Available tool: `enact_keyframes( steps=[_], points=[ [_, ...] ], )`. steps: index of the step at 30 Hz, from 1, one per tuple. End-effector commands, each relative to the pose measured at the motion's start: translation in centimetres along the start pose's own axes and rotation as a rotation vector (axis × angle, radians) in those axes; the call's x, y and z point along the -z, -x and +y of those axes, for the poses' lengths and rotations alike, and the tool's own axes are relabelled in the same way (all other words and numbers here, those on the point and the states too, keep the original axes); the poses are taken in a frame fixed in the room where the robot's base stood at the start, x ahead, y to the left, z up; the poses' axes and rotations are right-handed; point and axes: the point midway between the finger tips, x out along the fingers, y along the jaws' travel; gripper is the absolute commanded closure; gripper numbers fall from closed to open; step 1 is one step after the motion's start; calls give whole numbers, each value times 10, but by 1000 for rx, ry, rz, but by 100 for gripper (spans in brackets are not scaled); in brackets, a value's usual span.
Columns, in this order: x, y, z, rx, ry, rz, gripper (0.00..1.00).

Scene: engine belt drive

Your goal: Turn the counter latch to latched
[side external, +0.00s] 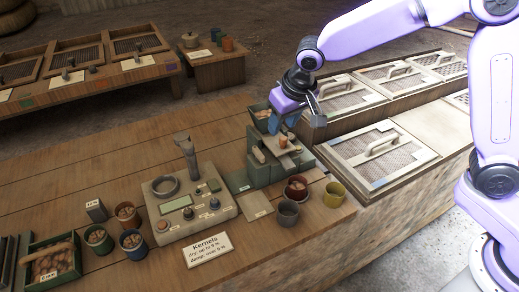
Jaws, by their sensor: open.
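My gripper (284,126) is at the upper middle of the side external view, pointing down over a green bench device (262,172) near the counter's right end. Its fingers are open. They look close to the top of the device, but I cannot tell whether they touch it. The device has a light plate (284,160) and a small orange cup (283,142). No part can be clearly made out as the counter latch; it may be on this device, partly hidden by my gripper. Its latch position cannot be read.
A grey meter box (207,222) with knobs stands left of the device. Red (297,188), grey (287,213) and yellow (334,194) cups stand in front. A mesh-lidded tray (375,152) is at the right. The counter's left rear (100,180) is clear.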

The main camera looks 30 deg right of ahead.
Motion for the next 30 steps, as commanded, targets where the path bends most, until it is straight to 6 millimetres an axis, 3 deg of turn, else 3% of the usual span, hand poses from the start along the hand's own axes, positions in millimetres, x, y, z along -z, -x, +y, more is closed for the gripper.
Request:
enact_keyframes(
  steps=[3,9,17,30],
  points=[
    [21,-14,-2,-13,-73,22,56],
    [37,-24,-1,-21,-131,43,56],
    [38,-50,1,-24,-134,40,56],
    [41,-125,3,-23,-133,40,56]
  ],
)
